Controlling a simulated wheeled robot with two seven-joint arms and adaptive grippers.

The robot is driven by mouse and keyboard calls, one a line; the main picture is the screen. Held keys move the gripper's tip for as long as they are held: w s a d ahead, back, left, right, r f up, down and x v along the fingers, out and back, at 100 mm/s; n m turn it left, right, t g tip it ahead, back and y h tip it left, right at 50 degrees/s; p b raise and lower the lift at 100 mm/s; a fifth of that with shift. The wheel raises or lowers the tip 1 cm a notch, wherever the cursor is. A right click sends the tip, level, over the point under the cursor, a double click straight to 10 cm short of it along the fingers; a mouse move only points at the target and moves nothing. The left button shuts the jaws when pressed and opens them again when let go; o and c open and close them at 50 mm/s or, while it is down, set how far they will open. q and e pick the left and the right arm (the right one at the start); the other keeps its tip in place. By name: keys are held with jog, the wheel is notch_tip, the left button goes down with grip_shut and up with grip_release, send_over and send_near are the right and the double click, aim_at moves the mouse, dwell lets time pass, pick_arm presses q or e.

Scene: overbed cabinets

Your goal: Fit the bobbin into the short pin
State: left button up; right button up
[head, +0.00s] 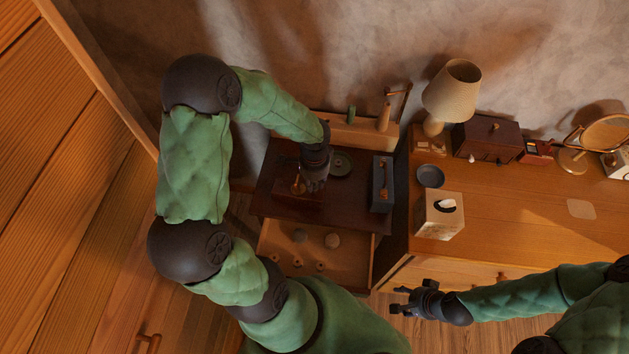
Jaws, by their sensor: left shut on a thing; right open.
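My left gripper (314,184) is over the dark nightstand top (268,206). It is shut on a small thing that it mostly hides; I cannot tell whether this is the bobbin. A small copper-coloured upright piece (298,187) shows just left of the fingers, over a dark reddish box (293,197). On the pale ledge behind stand a green spool-like piece (351,113) and a tan cylinder (384,117). I cannot make out which piece is the short pin. My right gripper (401,301) is open and empty, in front of the wooden dresser.
A round dark dish (341,164) and a grey block with a rod (381,184) sit right of my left gripper. An open drawer (275,245) below holds round stones and small knobs. The dresser (520,220) carries a lamp (453,92), tissue box (440,215) and bowl (430,176).

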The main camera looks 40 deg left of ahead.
aim_at(315, 187)
pick_arm(q)
jog(key=shift+f+b, duration=1.25)
jog(key=shift+f, duration=0.3)
jog(key=o, duration=1)
notch_tip(315, 187, up, 12)
dwell(0.4)
